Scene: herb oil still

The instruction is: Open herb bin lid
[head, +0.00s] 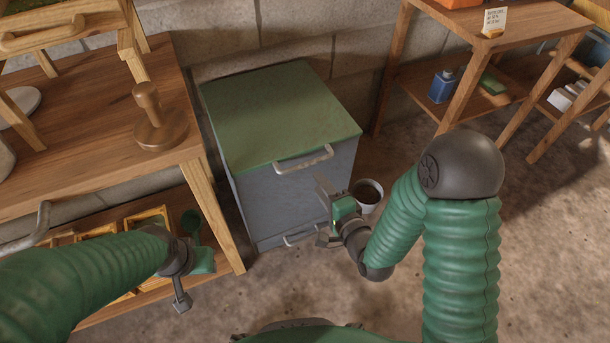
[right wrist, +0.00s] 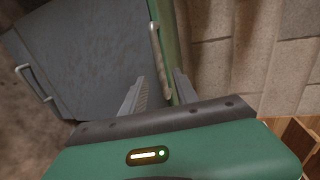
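The herb bin (head: 290,200) is a blue-grey box with a flat green lid (head: 285,112), which lies shut. A pale metal lid handle (head: 303,160) is on the lid's front edge. My right gripper (head: 330,198) is in front of the bin, just below and right of that handle. In the right wrist view my right gripper (right wrist: 160,80) has its fingers apart, with the lid handle (right wrist: 156,50) in line between them; whether they touch it I cannot tell. My left gripper (head: 185,285) hangs at the lower left, away from the bin; its finger opening is unclear.
A wooden bench (head: 90,110) with a brown wooden tamper-like tool (head: 153,125) stands close left of the bin. A grey bucket (head: 367,195) stands on the floor at the bin's right. A lower handle (head: 303,235) is on the bin front. Shelves stand at the back right; the floor right is clear.

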